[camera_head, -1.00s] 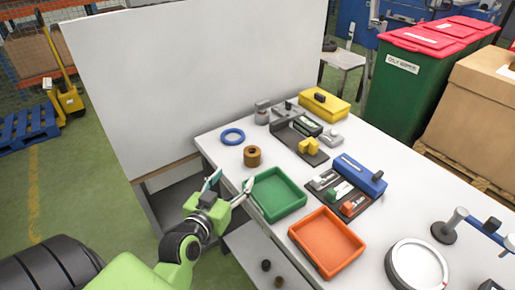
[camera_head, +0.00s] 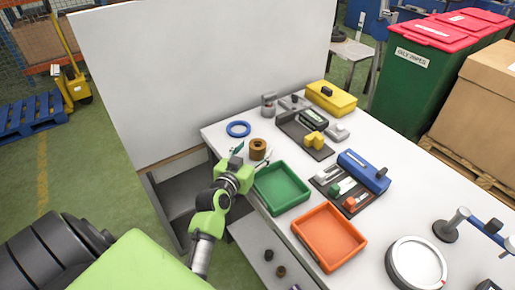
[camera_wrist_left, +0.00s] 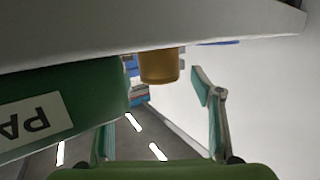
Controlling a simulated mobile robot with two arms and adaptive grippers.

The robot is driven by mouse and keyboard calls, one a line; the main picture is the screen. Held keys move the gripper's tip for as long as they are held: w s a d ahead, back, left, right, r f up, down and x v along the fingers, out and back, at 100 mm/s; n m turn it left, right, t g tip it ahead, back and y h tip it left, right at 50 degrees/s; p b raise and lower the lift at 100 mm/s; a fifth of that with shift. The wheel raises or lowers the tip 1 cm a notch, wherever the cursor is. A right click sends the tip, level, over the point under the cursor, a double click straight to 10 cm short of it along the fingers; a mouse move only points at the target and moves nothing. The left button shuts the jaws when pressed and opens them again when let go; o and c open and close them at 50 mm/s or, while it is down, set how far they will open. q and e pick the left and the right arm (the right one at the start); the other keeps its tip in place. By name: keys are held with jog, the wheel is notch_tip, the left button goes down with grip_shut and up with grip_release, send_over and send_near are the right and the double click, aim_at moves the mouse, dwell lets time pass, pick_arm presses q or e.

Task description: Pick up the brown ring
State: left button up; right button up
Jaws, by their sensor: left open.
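The brown ring (camera_head: 258,152) stands on the white table near its left edge, between the blue ring and the green tray. My left gripper (camera_head: 250,157) is open, at the table edge just in front of the brown ring. In the left wrist view the brown ring (camera_wrist_left: 158,68) hangs from the upside-down tabletop, ahead of the spread fingers (camera_wrist_left: 158,108). A gap shows between it and the right-hand finger; the other finger is partly hidden. The jaws hold nothing. My right gripper is not in view.
The green tray (camera_head: 306,201) is close beside the gripper; its labelled wall (camera_wrist_left: 85,75) fills the left of the wrist view. A blue ring (camera_head: 238,122) lies behind the brown ring. An orange tray (camera_head: 363,241) is nearer. A white panel (camera_head: 200,70) stands at the table's left.

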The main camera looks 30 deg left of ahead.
aim_at(259, 142)
pick_arm(q)
jog(key=x, duration=0.3)
jog(key=shift+w, duration=0.25)
jog(key=c, duration=1.6)
jog(key=shift+r, duration=0.15)
jog(key=shift+r, duration=0.1)
